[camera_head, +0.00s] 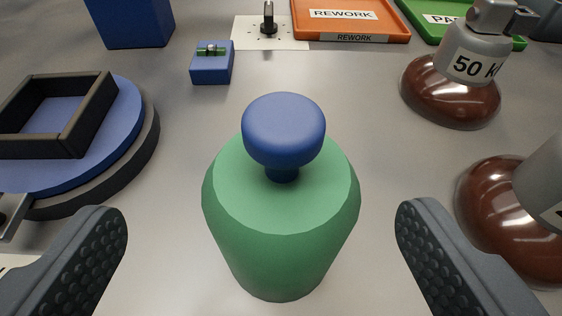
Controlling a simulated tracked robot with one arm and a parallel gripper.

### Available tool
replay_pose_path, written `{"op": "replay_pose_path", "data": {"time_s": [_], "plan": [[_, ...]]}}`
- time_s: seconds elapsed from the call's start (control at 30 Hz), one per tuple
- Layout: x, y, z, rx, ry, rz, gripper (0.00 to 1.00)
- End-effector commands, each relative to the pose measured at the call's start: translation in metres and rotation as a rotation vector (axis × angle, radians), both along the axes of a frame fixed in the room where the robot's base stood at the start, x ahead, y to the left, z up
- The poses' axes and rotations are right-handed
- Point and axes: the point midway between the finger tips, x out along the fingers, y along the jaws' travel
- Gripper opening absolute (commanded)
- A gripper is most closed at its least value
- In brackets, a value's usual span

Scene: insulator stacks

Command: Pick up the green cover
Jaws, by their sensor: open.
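The green cover (280,225) stands upright on the grey table in the middle of the camera view. It has a faceted top edge, narrows toward its base in this view, and carries a blue knob (284,130) on top. My gripper (262,240) is open, with one dark, studded finger to the left of the cover and one to the right. There is a visible gap between each finger and the cover. Whatever is under the cover is hidden.
A blue turntable (120,140) with a dark square frame (85,125) lies left. Brown insulators with grey caps, one marked 50 (465,65), stand right. Behind are a small blue block with a level (211,65), an orange REWORK tray (350,37) and a green tray (425,22).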

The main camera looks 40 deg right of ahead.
Motion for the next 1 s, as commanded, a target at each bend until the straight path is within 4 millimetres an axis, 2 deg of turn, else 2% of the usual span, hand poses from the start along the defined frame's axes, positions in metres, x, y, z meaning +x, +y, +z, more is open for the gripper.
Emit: {"op": "replay_pose_path", "data": {"time_s": [0.1,0.37,0.7,1.0], "plan": [[0.008,-0.005,-0.005,0.002,0.000,0.001,0.85],[0.015,-0.012,-0.009,0.001,0.002,0.000,0.85],[0.041,-0.035,-0.021,-0.001,-0.002,0.002,0.85],[0.049,-0.038,-0.025,0.001,0.000,0.004,0.85]]}}
